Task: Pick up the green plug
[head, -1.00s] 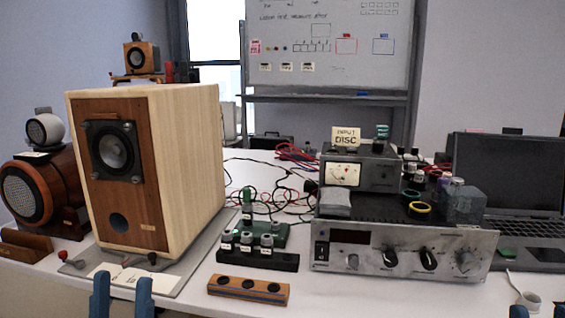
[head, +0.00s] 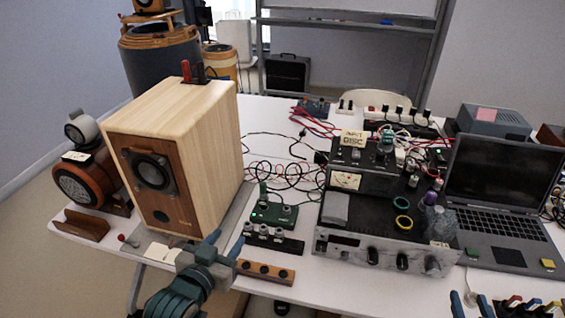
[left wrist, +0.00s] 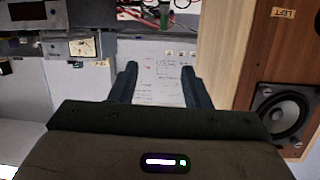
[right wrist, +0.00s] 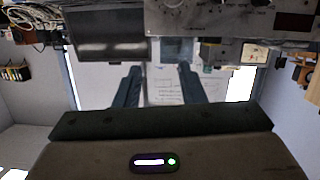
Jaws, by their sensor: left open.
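A small upright green plug-like piece (head: 262,190) stands at the green board (head: 276,214) on the white table, right of the wooden speaker. Whether it is the task's plug I cannot tell for sure. Another green-topped piece (head: 386,136) stands by the DISC sign. My left gripper (head: 226,246) is open and empty, in front of the speaker's lower right corner, nearer than the green board and apart from it. In the left wrist view its fingers (left wrist: 160,75) are spread. My right gripper (head: 471,302) is open and empty at the bottom right; its fingers also show in the right wrist view (right wrist: 157,78).
The large wooden speaker (head: 207,118) stands left of the green board. A black block with knobs (head: 285,246) and a wooden strip with holes (head: 266,271) lie in front. The amplifier (head: 345,250) and a laptop (head: 500,200) fill the right. Loose cables lie behind.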

